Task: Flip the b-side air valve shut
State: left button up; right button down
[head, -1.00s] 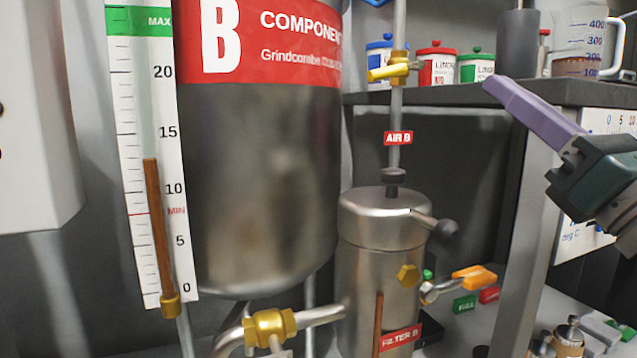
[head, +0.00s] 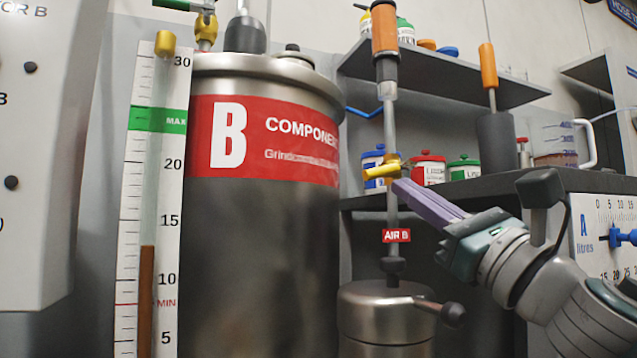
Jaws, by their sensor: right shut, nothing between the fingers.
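The AIR B valve is a brass body (head: 393,161) on a thin vertical pipe (head: 391,128). Its yellow lever (head: 378,173) sticks out to the left, roughly crosswise to the pipe. A red AIR B label (head: 396,236) sits lower on the same pipe. My right gripper (head: 402,187) has long purple fingers, shut with nothing between them. Its tips are at the pipe just below and right of the yellow lever; whether they touch the valve I cannot tell. My left gripper is not in view.
The large component B tank (head: 260,240) and its level gauge (head: 150,200) stand to the left. The filter housing (head: 385,310) with a black-knobbed handle is below. Shelves with small paint cans (head: 428,168) and a measuring jug (head: 555,145) lie behind on the right.

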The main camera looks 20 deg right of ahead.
aim_at(388, 170)
jog(key=shift+x, duration=1.35)
jog(key=m+h, duration=0.1)
jog(key=m, duration=0.1)
jog(key=r+m+h, duration=0.1)
jog(key=m+h, duration=0.1)
jog(key=shift+s+a+r+t, duration=0.1)
jog(key=shift+a+t, duration=0.3)
